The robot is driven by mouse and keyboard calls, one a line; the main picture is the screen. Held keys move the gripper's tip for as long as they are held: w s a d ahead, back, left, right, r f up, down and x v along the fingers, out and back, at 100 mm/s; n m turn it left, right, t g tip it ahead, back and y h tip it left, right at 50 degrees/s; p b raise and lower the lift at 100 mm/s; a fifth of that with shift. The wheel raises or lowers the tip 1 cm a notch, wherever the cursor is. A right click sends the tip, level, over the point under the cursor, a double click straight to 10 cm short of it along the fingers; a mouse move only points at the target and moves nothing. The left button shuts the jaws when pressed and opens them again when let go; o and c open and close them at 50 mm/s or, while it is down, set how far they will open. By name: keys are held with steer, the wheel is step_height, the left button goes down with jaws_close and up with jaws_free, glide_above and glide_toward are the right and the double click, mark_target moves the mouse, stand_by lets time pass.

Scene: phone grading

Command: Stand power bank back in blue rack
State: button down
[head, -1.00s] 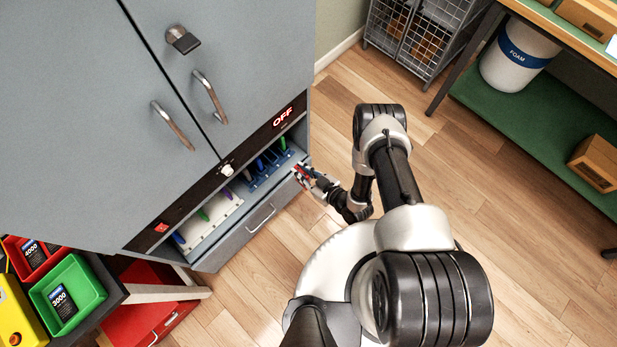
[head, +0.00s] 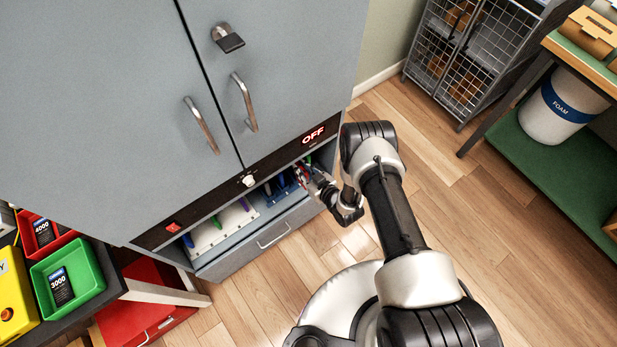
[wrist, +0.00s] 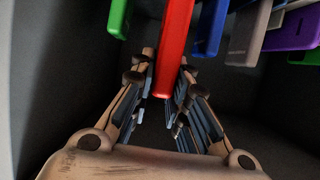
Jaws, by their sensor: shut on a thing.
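A red slab, which looks like the power bank (wrist: 174,45), is held between the two fingers of my gripper (wrist: 168,92) in the wrist view. In the head view my gripper (head: 306,174) reaches into the right end of the open cabinet bay. The blue rack (head: 284,190) stands there, with slim devices upright in it. The gripper partly hides the rack's right end. I cannot tell whether the power bank touches the rack.
In the wrist view a green device (wrist: 120,18) is left of the power bank; a blue one (wrist: 209,28), a grey one (wrist: 247,36) and a purple one (wrist: 292,28) are right. A white rack (head: 208,238) fills the bay's left. Cabinet walls are close.

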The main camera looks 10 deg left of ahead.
steer(key=w+a, duration=0.5)
steer(key=shift+a, duration=0.4)
stand_by(0.3)
steer(key=shift+s+d, duration=0.1)
steer(key=shift+d, duration=0.05)
steer(key=shift+f, duration=0.15)
stand_by(0.7)
steer(key=shift+f, duration=2.25)
steer(key=c, duration=1.5)
jaws_free()
steer(key=shift+o, duration=0.2)
steer(key=shift+s, duration=0.1)
